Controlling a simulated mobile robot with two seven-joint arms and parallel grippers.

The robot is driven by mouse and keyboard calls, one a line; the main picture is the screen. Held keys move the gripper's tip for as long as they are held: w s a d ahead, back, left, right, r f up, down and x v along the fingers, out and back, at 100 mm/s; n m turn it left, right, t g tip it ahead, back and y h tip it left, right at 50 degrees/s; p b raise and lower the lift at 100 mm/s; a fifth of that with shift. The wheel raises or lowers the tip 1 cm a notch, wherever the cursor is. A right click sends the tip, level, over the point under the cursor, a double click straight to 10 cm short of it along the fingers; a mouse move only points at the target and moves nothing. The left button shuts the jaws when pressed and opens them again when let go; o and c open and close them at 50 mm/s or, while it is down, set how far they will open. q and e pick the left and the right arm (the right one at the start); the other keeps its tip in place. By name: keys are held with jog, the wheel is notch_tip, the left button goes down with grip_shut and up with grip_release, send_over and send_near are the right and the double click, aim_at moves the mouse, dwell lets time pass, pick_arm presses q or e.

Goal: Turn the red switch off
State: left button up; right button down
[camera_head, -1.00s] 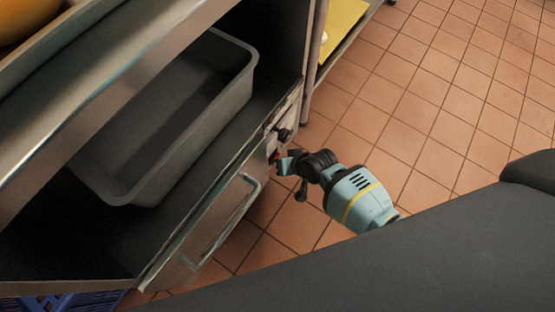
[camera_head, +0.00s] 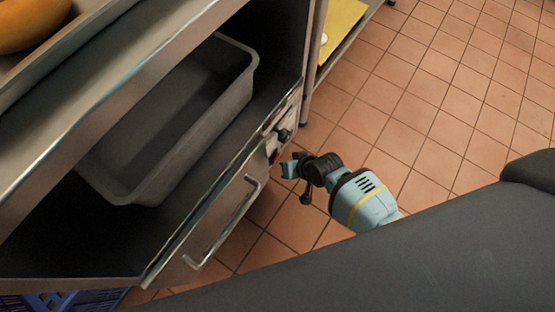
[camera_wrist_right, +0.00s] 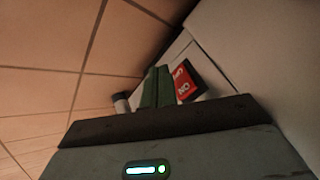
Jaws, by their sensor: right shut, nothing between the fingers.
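The red switch (camera_head: 275,156) is on the front panel of the steel unit, below a black knob (camera_head: 283,135). In the right wrist view the red switch (camera_wrist_right: 186,82) shows pale markings on its face and sits in a dark frame on a pale panel. My right gripper (camera_head: 287,169) is just in front of the panel, a small gap to the right of the switch. In the wrist view its fingers (camera_wrist_right: 157,88) are shut and empty, beside the switch's left edge. My left gripper is out of view.
A grey bin (camera_head: 240,95) stands in the open shelf of the unit. A blue crate (camera_head: 75,301) is at bottom left. Tiled floor (camera_head: 440,110) lies open to the right.

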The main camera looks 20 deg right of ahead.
jog(key=shift+s+d, duration=0.1)
jog(key=s+d+p, duration=0.1)
jog(key=s, duration=0.1)
jog(key=s+d+r+p, duration=0.1)
jog(key=p, duration=0.1)
jog(key=shift+s+d, duration=0.35)
jog(key=shift+d, duration=0.05)
dwell(0.3)
